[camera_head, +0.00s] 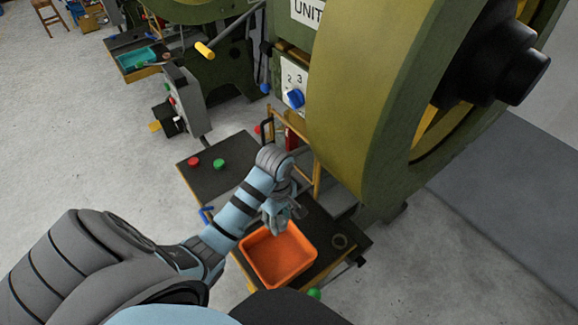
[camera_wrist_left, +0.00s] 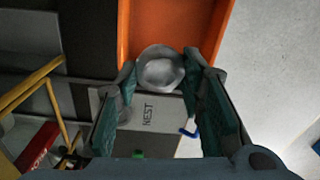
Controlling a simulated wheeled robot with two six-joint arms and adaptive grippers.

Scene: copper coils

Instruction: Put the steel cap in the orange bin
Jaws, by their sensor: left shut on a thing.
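The steel cap (camera_wrist_left: 160,68) is a round grey disc held between the fingertips of my left gripper (camera_wrist_left: 161,72) in the left wrist view. The orange bin (camera_wrist_left: 208,25) shows just beyond the cap in that view. In the head view the open, empty-looking orange bin (camera_head: 278,262) stands on the dark bench top. My left gripper (camera_head: 278,222) is over the bin's far edge there, and the cap cannot be made out. How high the cap is above the bin is hard to tell. My right gripper is not in view.
A red button (camera_head: 193,162) and a green button (camera_head: 219,164) are on the dark bench (camera_head: 205,148). A ring (camera_head: 341,241) lies right of the bin. The big green machine wheel (camera_head: 375,90) rises close behind. A grey plate marked NEST (camera_wrist_left: 150,112) shows in the wrist view.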

